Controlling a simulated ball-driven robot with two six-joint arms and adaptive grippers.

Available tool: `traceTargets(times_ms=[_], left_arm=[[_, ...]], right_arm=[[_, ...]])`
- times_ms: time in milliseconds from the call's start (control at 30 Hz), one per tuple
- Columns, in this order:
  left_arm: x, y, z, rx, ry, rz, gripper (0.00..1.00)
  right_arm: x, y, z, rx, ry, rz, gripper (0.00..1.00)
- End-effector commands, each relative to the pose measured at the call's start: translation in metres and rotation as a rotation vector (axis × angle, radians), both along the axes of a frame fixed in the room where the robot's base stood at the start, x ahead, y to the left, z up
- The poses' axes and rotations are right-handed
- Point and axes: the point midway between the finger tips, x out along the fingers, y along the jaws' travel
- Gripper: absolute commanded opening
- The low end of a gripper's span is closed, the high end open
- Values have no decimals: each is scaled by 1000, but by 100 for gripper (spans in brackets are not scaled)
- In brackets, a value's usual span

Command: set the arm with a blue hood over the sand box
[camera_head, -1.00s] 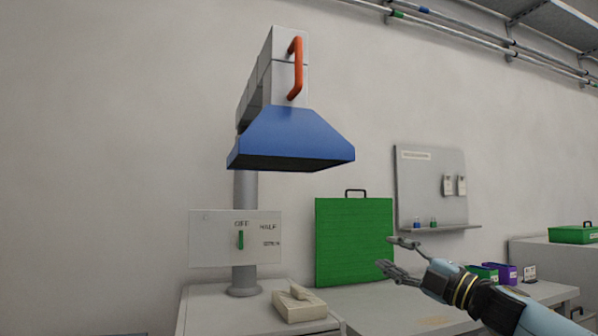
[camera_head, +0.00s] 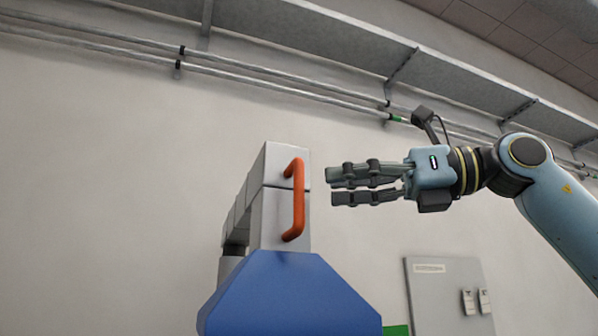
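The blue hood (camera_head: 290,300) hangs at the bottom centre, its lower part cut off by the picture's edge. The grey jointed arm (camera_head: 276,222) rises above it, with an upright orange handle (camera_head: 297,200) on its front. My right gripper (camera_head: 334,187) is just right of the handle, fingers pointing left towards it. The fingers are apart with nothing between them, and a narrow gap shows between fingertips and handle. My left gripper is out of view. I see no sand box in this view.
Pipes (camera_head: 300,82) and a grey shelf (camera_head: 300,30) run along the wall above. A grey panel (camera_head: 435,290) with small tags hangs at lower right, and the top of a green board (camera_head: 396,330) shows at the bottom. The wall left of the arm is bare.

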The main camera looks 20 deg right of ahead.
Motion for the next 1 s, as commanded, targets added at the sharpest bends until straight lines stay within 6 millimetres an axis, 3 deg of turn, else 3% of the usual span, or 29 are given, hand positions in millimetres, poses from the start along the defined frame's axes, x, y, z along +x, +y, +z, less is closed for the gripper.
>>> traceTargets(times_ms=[367, 867, 1000], left_arm=[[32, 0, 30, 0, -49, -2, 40], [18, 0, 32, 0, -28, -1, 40], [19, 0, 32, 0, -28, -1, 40]], right_arm=[[27, 45, 3, 6, 0, 3, 38], [35, 56, 0, 2, 1, -1, 38], [35, 56, 0, 2, 2, 0, 21]])
